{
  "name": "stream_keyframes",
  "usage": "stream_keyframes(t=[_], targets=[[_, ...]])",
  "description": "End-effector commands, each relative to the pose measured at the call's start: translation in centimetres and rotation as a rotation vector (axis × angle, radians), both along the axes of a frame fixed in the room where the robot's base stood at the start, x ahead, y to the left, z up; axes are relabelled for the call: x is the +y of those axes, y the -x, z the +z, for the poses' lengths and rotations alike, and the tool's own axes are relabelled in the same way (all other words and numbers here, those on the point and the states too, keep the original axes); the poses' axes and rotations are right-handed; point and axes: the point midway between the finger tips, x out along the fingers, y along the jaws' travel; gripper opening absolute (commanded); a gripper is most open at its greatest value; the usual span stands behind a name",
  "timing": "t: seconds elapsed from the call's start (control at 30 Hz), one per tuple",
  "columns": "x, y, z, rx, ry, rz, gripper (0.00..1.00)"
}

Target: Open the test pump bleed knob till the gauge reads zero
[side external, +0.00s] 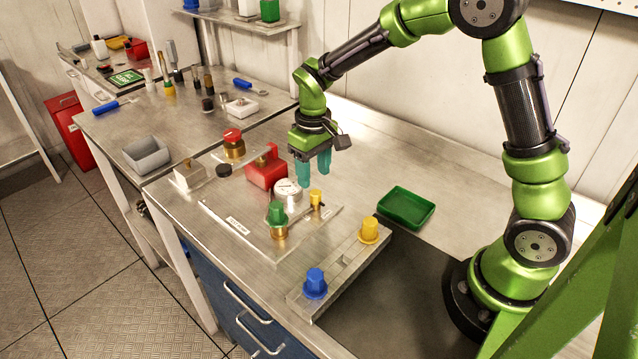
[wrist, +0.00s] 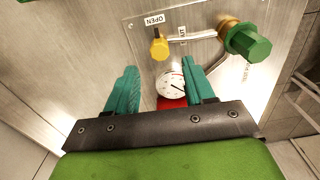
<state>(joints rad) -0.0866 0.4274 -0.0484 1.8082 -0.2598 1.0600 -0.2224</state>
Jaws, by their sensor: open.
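The small yellow knob (side external: 316,197) stands on a metal plate, and in the wrist view it (wrist: 159,48) sits beside an "OPEN" label (wrist: 154,20). The white round gauge (side external: 288,188) is left of it; in the wrist view its dial (wrist: 172,87) shows a dark needle, too small to read. A red block (side external: 266,170), perhaps the pump body, is behind the gauge. My gripper (side external: 314,172) has its teal fingers pointing down, apart and empty, above and behind the yellow knob. In the wrist view the gauge shows between the fingers (wrist: 160,72), and the knob lies beyond the tips.
A green knob on brass (side external: 277,214) stands on the plate's front part. A rail in front carries a blue knob (side external: 315,283) and a yellow knob (side external: 369,230). A green tray (side external: 405,207) is to the right. The bench behind the gripper is clear.

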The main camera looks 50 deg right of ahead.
Motion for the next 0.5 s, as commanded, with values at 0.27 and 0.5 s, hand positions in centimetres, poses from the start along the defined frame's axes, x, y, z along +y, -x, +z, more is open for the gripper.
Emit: stream_keyframes(t=[0.27, 0.5], targets=[[0.0, -0.1, 7.0, -0.006, -0.001, 0.001, 0.53], [0.0, 0.0, 10.6, -0.002, -0.001, 0.0, 0.53]])
